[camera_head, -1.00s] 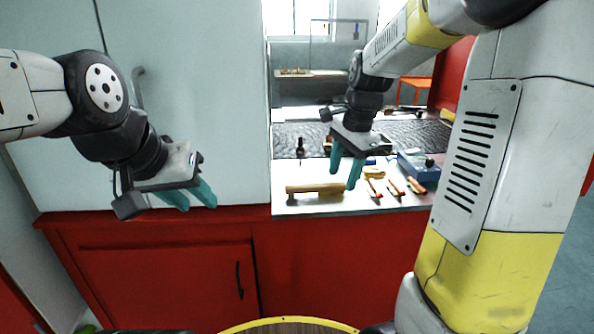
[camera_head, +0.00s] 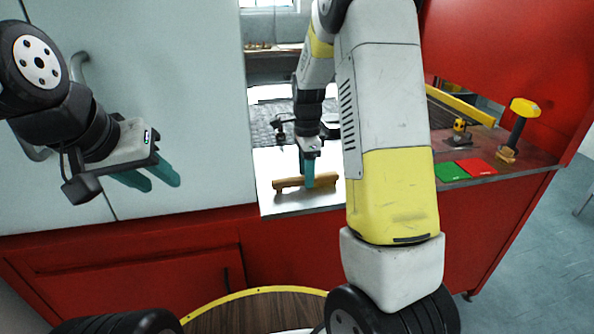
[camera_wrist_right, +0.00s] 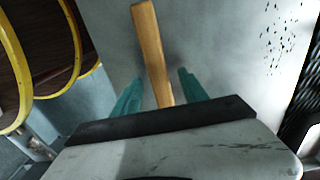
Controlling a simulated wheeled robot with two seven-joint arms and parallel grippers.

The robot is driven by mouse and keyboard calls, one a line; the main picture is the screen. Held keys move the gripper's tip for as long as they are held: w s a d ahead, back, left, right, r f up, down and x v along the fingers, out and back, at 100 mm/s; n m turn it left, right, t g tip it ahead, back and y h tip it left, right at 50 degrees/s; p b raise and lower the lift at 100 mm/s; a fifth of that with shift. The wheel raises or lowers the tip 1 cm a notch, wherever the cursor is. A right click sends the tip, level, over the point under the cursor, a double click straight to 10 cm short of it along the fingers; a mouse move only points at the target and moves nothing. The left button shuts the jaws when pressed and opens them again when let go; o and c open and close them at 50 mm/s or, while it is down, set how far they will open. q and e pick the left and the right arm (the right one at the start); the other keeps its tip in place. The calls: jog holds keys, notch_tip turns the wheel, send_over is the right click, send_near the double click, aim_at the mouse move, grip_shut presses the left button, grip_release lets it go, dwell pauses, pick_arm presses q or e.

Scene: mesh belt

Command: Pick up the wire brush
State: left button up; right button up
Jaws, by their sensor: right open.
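The wire brush (camera_head: 289,183) lies on the light worktop at the edge of the counter, its wooden body running left to right. In the right wrist view, the wooden brush (camera_wrist_right: 151,50) extends between the two teal fingers, and its lower end is hidden behind the gripper body. My right gripper (camera_head: 309,178) is over the brush, and in its wrist view (camera_wrist_right: 158,92) the fingers are open on either side of the wood with gaps showing. Its bristles are not clearly visible. My left gripper (camera_head: 152,180) is away to the left in front of the pale wall, with its teal fingers apart and empty.
A dark mesh belt (camera_head: 262,112) lies behind the worktop. On the right, green (camera_head: 451,172) and red (camera_head: 476,167) pads and a yellow-topped tool (camera_head: 519,125) sit on the counter. My right arm hides the middle of the counter.

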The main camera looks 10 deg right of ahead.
jog(key=shift+f, duration=0.95)
jog(key=shift+c, duration=0.2)
grip_shut()
jog(key=shift+r, duration=0.2)
